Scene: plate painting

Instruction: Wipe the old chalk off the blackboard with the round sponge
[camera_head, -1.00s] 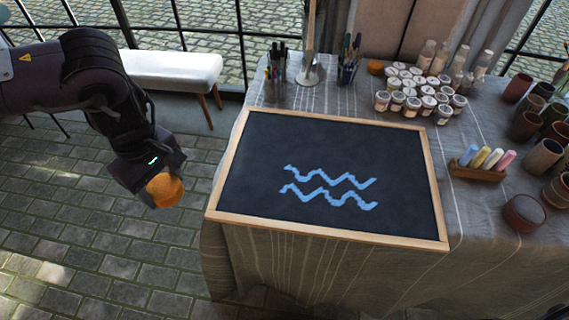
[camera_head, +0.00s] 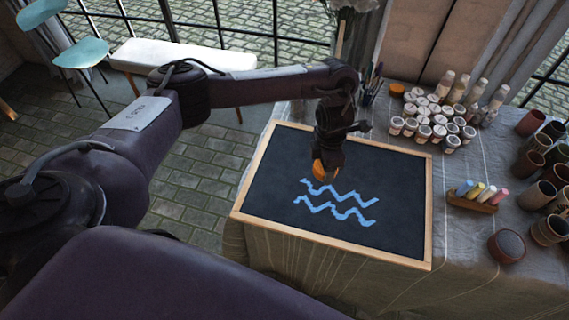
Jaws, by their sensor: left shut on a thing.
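The blackboard (camera_head: 280,200) lies flat on the cloth-covered table in a light wooden frame. Two blue zigzag chalk lines (camera_head: 345,212) run across its middle. My left gripper (camera_head: 325,162) points down over the upper middle of the board, shut on the round orange sponge (camera_head: 322,171). The sponge is at the upper left end of the chalk lines; I cannot tell whether it touches the board. The gripper and arm hide part of the board's far edge. My right gripper is not in view.
A wooden holder with coloured chalks (camera_head: 472,200) stands right of the board. Several white-lidded paint jars (camera_head: 430,120) stand behind it, with brown pots (camera_head: 537,195) farther right. A round dark-topped pot (camera_head: 508,246) sits at the right front. Pens (camera_head: 371,83) stand behind the arm.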

